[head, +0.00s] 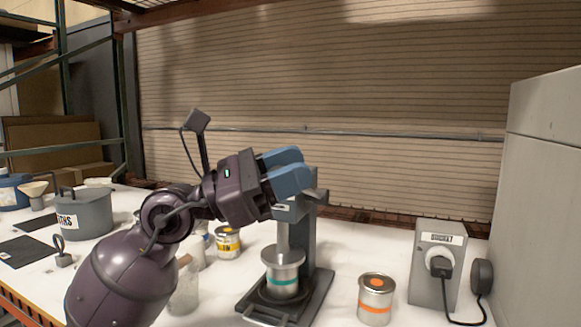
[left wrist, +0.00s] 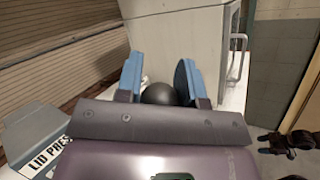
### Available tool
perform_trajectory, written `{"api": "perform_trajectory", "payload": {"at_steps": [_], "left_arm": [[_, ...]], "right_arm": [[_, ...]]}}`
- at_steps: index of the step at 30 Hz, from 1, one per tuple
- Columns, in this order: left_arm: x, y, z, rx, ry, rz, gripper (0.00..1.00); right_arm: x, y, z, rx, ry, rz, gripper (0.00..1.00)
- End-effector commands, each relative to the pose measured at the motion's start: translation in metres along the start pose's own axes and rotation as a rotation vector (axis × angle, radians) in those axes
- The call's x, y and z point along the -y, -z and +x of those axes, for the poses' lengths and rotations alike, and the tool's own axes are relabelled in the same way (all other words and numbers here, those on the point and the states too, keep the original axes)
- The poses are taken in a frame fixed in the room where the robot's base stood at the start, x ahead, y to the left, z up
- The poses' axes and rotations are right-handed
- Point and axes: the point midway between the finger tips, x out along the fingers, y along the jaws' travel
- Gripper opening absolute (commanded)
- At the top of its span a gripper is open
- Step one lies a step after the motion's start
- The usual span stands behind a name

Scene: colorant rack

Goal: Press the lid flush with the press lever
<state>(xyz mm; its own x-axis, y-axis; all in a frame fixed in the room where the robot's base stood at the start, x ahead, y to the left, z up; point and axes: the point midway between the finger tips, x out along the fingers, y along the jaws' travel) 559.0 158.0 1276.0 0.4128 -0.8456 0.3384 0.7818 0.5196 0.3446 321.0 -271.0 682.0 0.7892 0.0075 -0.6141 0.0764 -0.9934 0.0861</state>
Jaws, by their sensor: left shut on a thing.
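The grey lid press (head: 308,240) stands on the table right of centre in the head view. Its plunger (head: 283,238) is down over a can with a teal band (head: 283,286), which stands upright on the press base. A pale disc (head: 283,258) lies at the can's top; I cannot tell whether the lid under it is flush. My left gripper (head: 300,172), with blue fingers, is at the top of the press. In the left wrist view its fingers (left wrist: 160,78) are shut on the black round lever knob (left wrist: 160,95).
An orange-banded can (head: 375,300) stands right of the press, before a grey box with a plug (head: 438,262). A yellow-labelled can (head: 228,243) stands behind my left arm. A grey pot (head: 85,213) is farther left. A large grey cabinet (head: 545,200) bounds the right side.

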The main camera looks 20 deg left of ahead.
Motion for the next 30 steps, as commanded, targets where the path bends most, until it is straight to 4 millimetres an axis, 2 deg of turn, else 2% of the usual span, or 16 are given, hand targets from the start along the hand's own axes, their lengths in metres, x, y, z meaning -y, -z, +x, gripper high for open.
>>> {"api": "perform_trajectory", "payload": {"at_steps": [2,3,7,15,19,23,30], "left_arm": [[0.002,0.003,0.0,-0.005,0.005,-0.01,0.0],[0.002,0.003,0.0,-0.006,0.005,-0.01,0.41],[0.001,0.003,0.0,-0.005,0.003,-0.008,0.59],[0.0,0.002,-0.001,-0.003,0.001,-0.004,0.59],[0.0,0.003,-0.008,-0.004,-0.001,-0.006,0.59],[0.0,0.005,-0.026,-0.007,-0.001,-0.008,0.59],[0.0,0.006,-0.07,-0.007,-0.002,-0.01,0.59]], "right_arm": [[0.0,-0.001,0.0,0.002,0.0,0.001,0.59],[0.001,-0.001,0.0,0.002,0.0,0.002,0.59],[0.001,-0.001,0.0,0.002,0.0,0.003,0.59],[0.001,-0.001,0.0,0.002,0.001,0.003,0.59],[0.002,-0.004,0.001,0.007,0.002,0.003,0.59],[0.002,-0.01,0.003,0.018,0.003,0.003,0.59],[0.003,-0.019,0.007,0.032,0.005,0.002,0.59]]}}
